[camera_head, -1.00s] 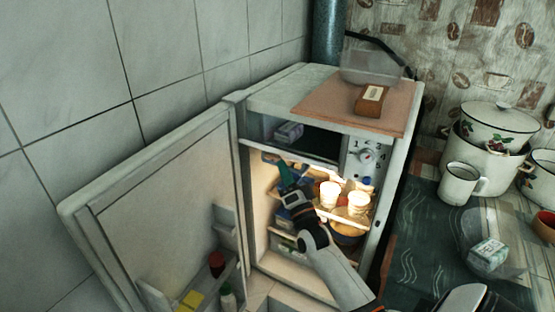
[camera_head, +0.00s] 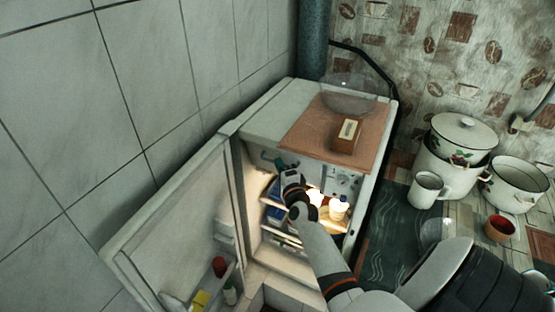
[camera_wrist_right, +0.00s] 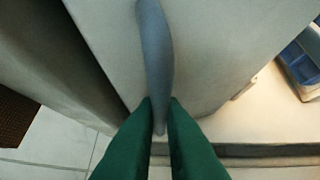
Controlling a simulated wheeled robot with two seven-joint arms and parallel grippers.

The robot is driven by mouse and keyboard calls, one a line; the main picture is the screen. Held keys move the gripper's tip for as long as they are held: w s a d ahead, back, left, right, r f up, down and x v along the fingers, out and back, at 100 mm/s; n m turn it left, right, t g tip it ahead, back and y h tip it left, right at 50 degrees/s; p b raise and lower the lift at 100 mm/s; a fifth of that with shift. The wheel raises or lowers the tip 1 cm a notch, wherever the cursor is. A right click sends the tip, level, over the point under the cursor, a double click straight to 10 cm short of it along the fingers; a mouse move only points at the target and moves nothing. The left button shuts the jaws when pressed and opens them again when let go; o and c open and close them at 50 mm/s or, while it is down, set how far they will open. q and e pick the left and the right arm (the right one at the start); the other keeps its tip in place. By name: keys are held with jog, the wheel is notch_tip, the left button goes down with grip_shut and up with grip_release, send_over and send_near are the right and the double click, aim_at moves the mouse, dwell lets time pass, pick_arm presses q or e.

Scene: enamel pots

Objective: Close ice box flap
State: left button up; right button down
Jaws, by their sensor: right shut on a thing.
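The small white fridge stands with its door (camera_head: 185,215) swung open to the left. My right gripper (camera_head: 272,160) reaches into its upper part, just below the top. In the right wrist view its green fingers (camera_wrist_right: 160,130) are shut on a narrow blue-grey handle (camera_wrist_right: 155,50). The handle lies across a pale panel (camera_wrist_right: 110,35), which looks like the ice box flap. In the head view the flap is small and partly hidden by my right arm, so I cannot tell its exact angle. My left gripper is not in view.
A brown board (camera_head: 300,135) with a small brown box (camera_head: 347,135) and a clear bowl (camera_head: 350,98) lies on the fridge top. Lit shelves hold white tubs (camera_head: 338,208). The open door has jars in its racks. Enamel pots (camera_head: 455,150) and a mug (camera_head: 427,190) stand at right.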

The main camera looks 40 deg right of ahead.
aim_at(284, 156)
jog(key=shift+w+d+r, duration=0.25)
jog(key=shift+d+r, duration=0.15)
jog(key=shift+d, duration=0.2)
jog(key=shift+w+d+r, duration=0.2)
jog(key=shift+d+r, duration=0.05)
jog(key=shift+d, duration=0.25)
jog(key=shift+d+r, duration=0.1)
jog(key=shift+r, duration=0.1)
jog(key=shift+d+r, duration=0.1)
jog(key=shift+r, duration=0.1)
jog(key=c, duration=1.5)
grip_release()
jog(key=shift+w, duration=0.1)
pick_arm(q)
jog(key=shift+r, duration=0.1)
pick_arm(e)
jog(key=shift+f, duration=0.15)
